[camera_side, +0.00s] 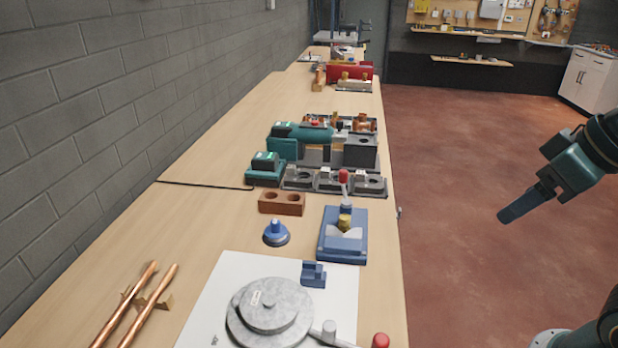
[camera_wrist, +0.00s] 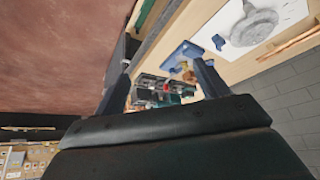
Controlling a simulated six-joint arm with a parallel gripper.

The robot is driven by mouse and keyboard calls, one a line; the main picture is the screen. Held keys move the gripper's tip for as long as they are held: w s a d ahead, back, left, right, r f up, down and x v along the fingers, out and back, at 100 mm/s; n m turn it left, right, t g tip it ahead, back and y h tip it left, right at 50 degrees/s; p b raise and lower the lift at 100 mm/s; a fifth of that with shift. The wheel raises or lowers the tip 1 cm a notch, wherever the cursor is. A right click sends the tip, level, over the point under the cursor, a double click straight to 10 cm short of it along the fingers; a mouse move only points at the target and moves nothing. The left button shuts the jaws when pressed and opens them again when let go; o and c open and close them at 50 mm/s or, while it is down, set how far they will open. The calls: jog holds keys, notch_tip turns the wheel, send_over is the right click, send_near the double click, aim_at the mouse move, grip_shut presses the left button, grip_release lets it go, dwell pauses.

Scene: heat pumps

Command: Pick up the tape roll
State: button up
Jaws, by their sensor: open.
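I cannot single out a tape roll with certainty in either view. My gripper (camera_side: 508,214) hangs over the open floor at the right of the side view, clear of the bench edge and apart from everything on it. In the wrist view, its two dark fingers stand wide apart (camera_wrist: 162,68) with nothing held between them. Through the gap, the teal and grey machine (camera_wrist: 160,90) shows far off on the bench. A round grey stepped disc tool (camera_side: 268,312) with a pale label lies on a white sheet (camera_side: 342,293); it also shows in the wrist view (camera_wrist: 254,24).
A red-knobbed lever (camera_side: 380,340) reaches the front. A block wall (camera_side: 75,120) bounds the left; the red floor is clear.

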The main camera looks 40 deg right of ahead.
jog(key=w+a+r+m+g, duration=0.1)
jog(key=w+r+m, duration=0.15)
jog(key=w, duration=0.35)
jog(key=w+a+r+m+g, duration=0.1)
jog(key=w+a+r+m, duration=0.1)
jog(key=w+r, duration=0.3)
jog(key=m+g, duration=0.4)
jog(key=m, duration=0.8)
send_over(275, 221)
notch_tip(275, 221, down, 16)
jog(key=shift+n, duration=0.25)
jog(key=shift+f, duration=0.15)
jog(key=shift+f, duration=4.15)
